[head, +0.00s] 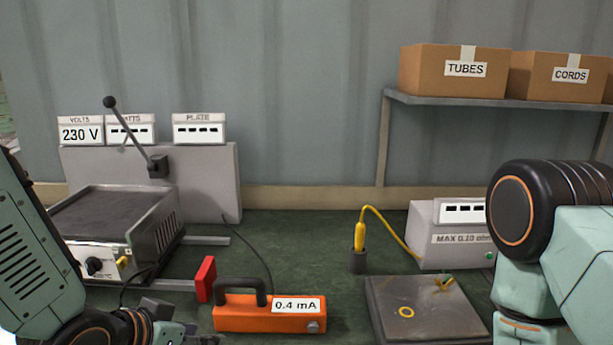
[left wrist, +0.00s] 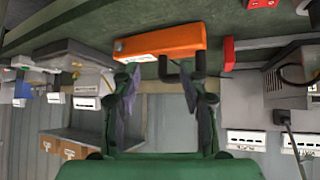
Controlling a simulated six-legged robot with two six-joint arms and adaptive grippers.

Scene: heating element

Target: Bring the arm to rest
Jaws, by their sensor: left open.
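My left arm (head: 35,265) comes in from the left edge of the head view, with its wrist low at the bottom edge. My left gripper (left wrist: 163,100) shows in the left wrist view with its two fingers spread apart and nothing between them. In the head view it is mostly cut off by the bottom edge, left of the orange meter (head: 268,313). The meter also shows beyond the fingertips in the left wrist view (left wrist: 160,42), apart from them. My right arm (head: 560,240) is at the right edge of the head view; its gripper is out of sight.
A hot plate unit (head: 110,225) with a lever (head: 130,130) stands at left, a red block (head: 205,279) beside the meter. A yellow probe (head: 359,237) stands in a dark holder. A metal plate (head: 425,310) and grey tester (head: 450,235) are at right. Boxes (head: 455,72) sit on a shelf.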

